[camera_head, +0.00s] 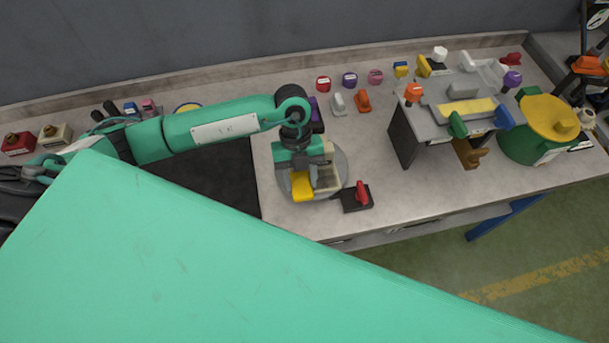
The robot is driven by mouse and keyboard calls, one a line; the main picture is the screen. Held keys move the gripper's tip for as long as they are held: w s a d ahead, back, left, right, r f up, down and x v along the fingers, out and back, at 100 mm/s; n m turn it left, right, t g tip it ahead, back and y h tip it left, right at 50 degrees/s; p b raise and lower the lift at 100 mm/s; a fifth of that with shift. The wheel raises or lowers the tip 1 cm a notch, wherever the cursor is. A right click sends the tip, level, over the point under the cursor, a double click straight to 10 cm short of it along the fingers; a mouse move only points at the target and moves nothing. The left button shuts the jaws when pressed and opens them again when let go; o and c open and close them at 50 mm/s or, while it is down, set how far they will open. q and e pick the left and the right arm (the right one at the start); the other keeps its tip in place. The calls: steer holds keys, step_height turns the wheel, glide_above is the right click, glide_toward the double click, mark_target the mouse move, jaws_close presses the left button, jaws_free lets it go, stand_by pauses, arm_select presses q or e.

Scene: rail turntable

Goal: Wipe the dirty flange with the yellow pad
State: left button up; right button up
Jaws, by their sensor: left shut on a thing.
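My left gripper (303,172) points down over a round grey turntable (342,163) on the bench. It is shut on the yellow pad (303,188), which shows at its front side. A cream, angular piece (328,180) stands on the turntable just right of the pad. I cannot tell whether this is the dirty flange, or whether the pad touches it; the gripper hides part of it. No dirt can be made out at this size. My right gripper is not in view.
A black block with a red lever (361,194) sits at the front edge, right of the turntable. A grey stand (405,137) with coloured clips and a green pot with yellow lid (552,118) are farther right. Small coloured parts line the back. Bench between turntable and stand is clear.

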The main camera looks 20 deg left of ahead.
arm_select(q)
steer(key=shift+d, duration=0.15)
steer(key=shift+w+d+f, duration=0.1)
steer(key=shift+w+d, duration=0.35)
steer(key=shift+d, duration=0.25)
steer(key=shift+w+d+b, duration=0.3)
steer(key=shift+w+d, duration=0.35)
steer(key=shift+d, duration=0.2)
steer(key=shift+w+d, duration=0.55)
steer(key=shift+d, duration=0.25)
